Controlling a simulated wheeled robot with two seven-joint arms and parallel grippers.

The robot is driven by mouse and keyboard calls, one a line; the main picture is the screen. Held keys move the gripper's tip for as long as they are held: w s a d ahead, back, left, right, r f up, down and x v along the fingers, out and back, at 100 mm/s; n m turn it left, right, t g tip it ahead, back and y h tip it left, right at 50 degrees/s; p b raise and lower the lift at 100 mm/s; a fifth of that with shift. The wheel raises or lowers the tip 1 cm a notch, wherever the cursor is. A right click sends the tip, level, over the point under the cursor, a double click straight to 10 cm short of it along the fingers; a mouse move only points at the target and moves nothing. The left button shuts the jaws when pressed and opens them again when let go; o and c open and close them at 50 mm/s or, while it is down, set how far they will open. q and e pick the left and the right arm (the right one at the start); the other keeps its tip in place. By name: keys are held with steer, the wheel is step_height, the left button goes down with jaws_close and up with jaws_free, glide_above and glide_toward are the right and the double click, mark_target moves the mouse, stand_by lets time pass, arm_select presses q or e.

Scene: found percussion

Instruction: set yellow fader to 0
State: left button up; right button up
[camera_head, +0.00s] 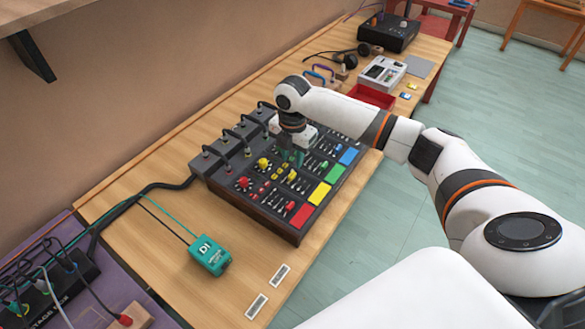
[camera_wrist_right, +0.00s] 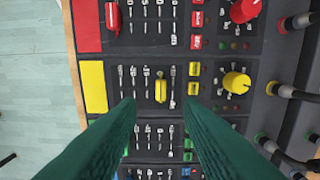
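The mixer (camera_head: 236,195) is a dark console on the wooden table with red, yellow, green and blue rows. The yellow fader (camera_wrist_right: 160,90) is a small yellow cap in the yellow row, right of the yellow pad (camera_wrist_right: 95,86) in the right wrist view. It sits toward the right part of its scale, near the yellow buttons; the scale digits are too small to read surely. My right gripper (camera_head: 292,158) is low over the mixer. Its teal fingers (camera_wrist_right: 159,103) are open, one either side of the yellow fader's line, apart from the cap. My left gripper is out of view.
The red fader (camera_wrist_right: 112,17) sits beside the red pad. A yellow knob (camera_wrist_right: 236,83) and a red knob (camera_wrist_right: 245,10) stand right of the buttons. Cable plugs (camera_wrist_right: 285,90) line the mixer's edge. A teal DI box (camera_head: 209,255) lies on the table.

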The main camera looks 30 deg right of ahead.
mark_target(292, 175)
step_height(292, 175, up, 6)
steer(key=shift+f+b, duration=0.1)
steer(key=shift+b, duration=0.25)
